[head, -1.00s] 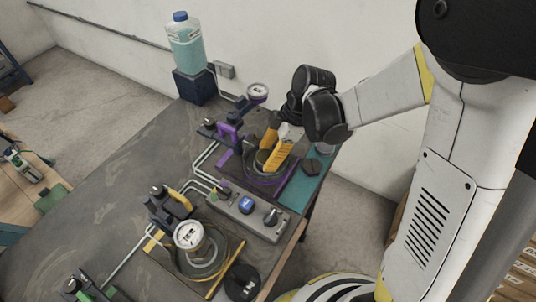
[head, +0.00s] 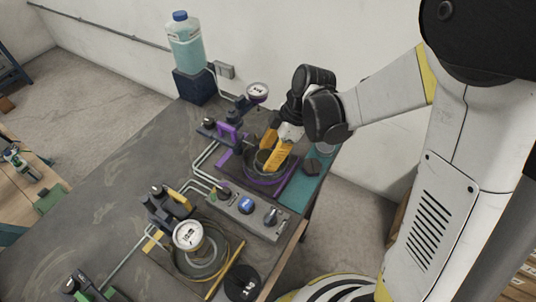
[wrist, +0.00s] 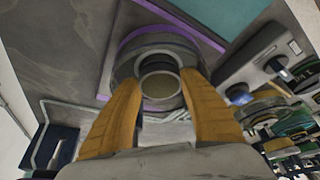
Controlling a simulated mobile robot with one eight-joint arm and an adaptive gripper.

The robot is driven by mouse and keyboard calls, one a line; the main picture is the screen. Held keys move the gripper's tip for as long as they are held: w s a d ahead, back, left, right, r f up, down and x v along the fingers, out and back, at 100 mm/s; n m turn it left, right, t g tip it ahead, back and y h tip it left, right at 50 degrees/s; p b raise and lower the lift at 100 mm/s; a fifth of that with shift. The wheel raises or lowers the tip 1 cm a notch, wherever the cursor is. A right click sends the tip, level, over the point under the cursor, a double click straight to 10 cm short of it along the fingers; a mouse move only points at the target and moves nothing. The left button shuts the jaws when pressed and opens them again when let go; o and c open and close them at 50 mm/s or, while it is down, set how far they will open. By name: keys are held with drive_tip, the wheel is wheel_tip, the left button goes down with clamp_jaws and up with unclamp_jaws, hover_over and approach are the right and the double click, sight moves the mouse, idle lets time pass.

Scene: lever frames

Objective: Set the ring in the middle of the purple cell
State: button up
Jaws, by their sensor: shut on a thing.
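My gripper (head: 268,155) points down over the purple cell (head: 272,188), with its orange fingers on either side of a grey ring. In the wrist view the fingertips (wrist: 160,88) close on the ring (wrist: 160,65), whose open middle faces the camera. A wider dark grey round body (wrist: 150,42) lies behind the ring, inside the purple edging. The ring appears over or within that round body, a little toward my fingers in the wrist view. I cannot tell whether it touches. The fingers partly hide the ring in the head view.
A control box (head: 246,207) with knobs is in front.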

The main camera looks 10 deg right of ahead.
drive_tip(key=shift+f, duration=0.15)
drive_tip(key=o, duration=1.4)
drive_tip(key=shift+c, duration=0.2)
drive_tip(key=v, duration=1.2)
drive_tip(key=shift+d, duration=0.1)
drive_tip(key=s+d+r+m+t+h, duration=0.3)
drive_tip(key=s+d+m+t, duration=0.4)
drive_tip(key=m, duration=1.1)
drive_tip(key=s+d+h, duration=0.1)
drive_tip(key=s, duration=0.2)
drive_tip(key=shift+s+d+r+b, duration=0.2)
drive_tip(key=shift+s+b, duration=0.15)
drive_tip(key=shift+s, duration=0.05)
